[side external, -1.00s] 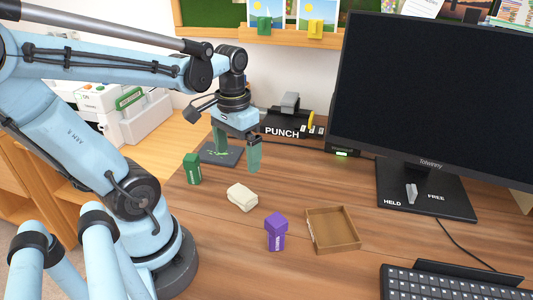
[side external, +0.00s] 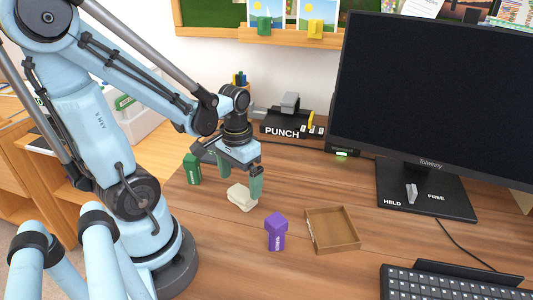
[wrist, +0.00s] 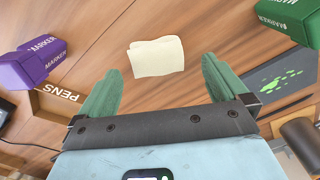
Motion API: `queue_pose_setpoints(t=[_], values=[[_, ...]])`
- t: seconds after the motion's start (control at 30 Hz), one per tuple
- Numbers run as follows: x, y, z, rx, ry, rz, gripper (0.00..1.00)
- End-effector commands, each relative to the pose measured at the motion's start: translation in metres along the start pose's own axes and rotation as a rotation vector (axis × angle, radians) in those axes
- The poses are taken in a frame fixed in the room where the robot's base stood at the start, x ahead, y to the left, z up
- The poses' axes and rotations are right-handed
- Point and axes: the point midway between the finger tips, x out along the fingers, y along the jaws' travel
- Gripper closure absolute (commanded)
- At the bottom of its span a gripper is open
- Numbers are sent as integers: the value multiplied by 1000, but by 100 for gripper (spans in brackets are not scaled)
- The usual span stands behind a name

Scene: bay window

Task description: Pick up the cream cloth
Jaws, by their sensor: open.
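The cream cloth (side external: 240,197) is a small folded bundle lying on the wooden desk. In the wrist view the cloth (wrist: 156,57) lies just beyond and between my fingertips. My gripper (side external: 241,183) is open, with green fingers, low over the desk at the cloth. In the side view the right finger overlaps the cloth's right end, and I cannot tell whether it touches. In the wrist view my gripper (wrist: 160,78) has nothing between its fingers.
A purple marker block (side external: 276,232) stands in front of the cloth, beside an open wooden tray (side external: 333,230). A green marker block (side external: 192,169) stands behind left. The monitor base (side external: 425,190) and keyboard (side external: 455,285) are at right. Bare desk lies between.

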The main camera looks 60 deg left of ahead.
Motion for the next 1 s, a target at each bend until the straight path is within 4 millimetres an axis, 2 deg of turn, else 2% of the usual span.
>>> queue_pose_setpoints(t=[0.43,0.87,1.0], values=[[37,5,-1,-1,1,0,0],[43,5,0,0,1,0,0],[43,5,0,0,1,0,21]])
